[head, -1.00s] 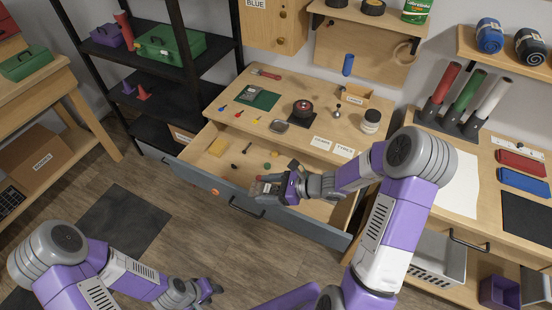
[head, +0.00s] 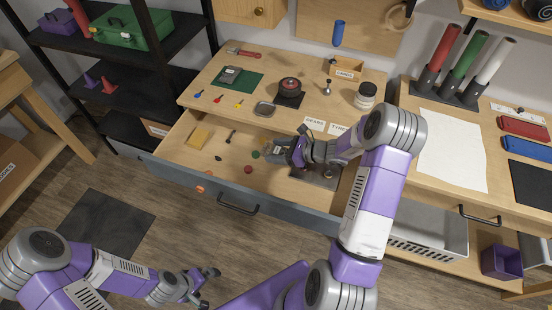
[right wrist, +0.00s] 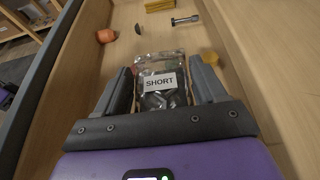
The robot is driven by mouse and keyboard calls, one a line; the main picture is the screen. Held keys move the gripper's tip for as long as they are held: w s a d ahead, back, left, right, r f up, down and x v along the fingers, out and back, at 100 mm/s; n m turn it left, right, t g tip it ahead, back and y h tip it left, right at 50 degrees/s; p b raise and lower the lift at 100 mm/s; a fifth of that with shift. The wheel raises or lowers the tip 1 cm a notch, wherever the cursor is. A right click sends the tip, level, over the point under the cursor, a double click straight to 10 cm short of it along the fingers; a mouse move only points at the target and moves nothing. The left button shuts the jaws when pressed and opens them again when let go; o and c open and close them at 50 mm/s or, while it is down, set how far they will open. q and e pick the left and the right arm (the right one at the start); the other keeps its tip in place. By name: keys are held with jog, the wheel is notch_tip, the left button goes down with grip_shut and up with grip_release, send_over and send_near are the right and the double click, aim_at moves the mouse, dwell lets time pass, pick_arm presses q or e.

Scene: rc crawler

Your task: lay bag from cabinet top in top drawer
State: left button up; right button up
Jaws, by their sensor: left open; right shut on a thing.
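A clear bag labelled SHORT (right wrist: 160,88) is between the two fingers of my right gripper (right wrist: 162,92) in the right wrist view. In the head view my right gripper (head: 280,149) is over the open top drawer (head: 183,163), toward its back, and the bag is mostly hidden there. I cannot tell whether the bag touches the drawer floor. My left gripper (head: 207,286) is open and empty, low over the floor in front of the cabinet.
The drawer holds a yellow block (head: 199,137), a dark bolt (head: 231,135), an orange piece (head: 207,173) and small round pieces.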

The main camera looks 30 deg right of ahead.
jog(key=shift+f+b, duration=0.55)
jog(key=shift+f, duration=1.35)
jog(key=shift+f+b, duration=0.55)
jog(key=o, duration=1.1)
jog(key=shift+c, duration=0.2)
jog(key=shift+r+p, duration=0.45)
jog(key=p+v, duration=0.2)
jog(key=v, duration=1)
jog(key=shift+s+a+r+p, duration=0.1)
jog(key=shift+p, duration=0.25)
